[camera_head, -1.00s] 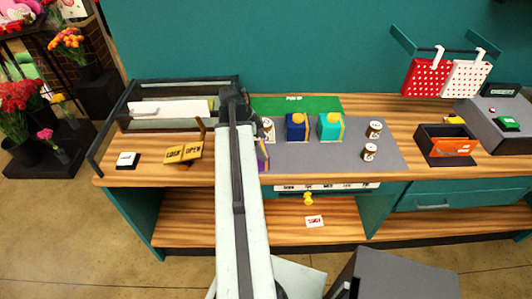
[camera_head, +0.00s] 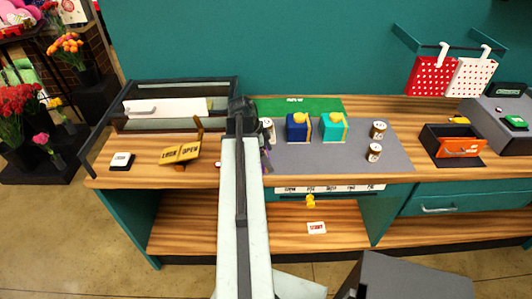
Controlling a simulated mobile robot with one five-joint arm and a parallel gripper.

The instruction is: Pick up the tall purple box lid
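A thin purple sliver (camera_head: 265,158) shows just right of my arm, at the left end of the grey mat. It may be part of the tall purple box; its lid is hidden behind my arm. My arm rises up the middle of the view, and its dark wrist (camera_head: 242,112) is over the counter beside that spot. The gripper's fingers are hidden, so I cannot tell whether they are open or hold anything. A blue box (camera_head: 298,130) and a teal box (camera_head: 333,129), both with yellow on top, stand right of the arm.
White-and-brown jars (camera_head: 379,130) stand on the grey mat (camera_head: 345,160). A yellow open sign (camera_head: 181,153) and a dark-framed tray (camera_head: 118,122) are on the left. A dark box with an orange item (camera_head: 460,148) is on the right.

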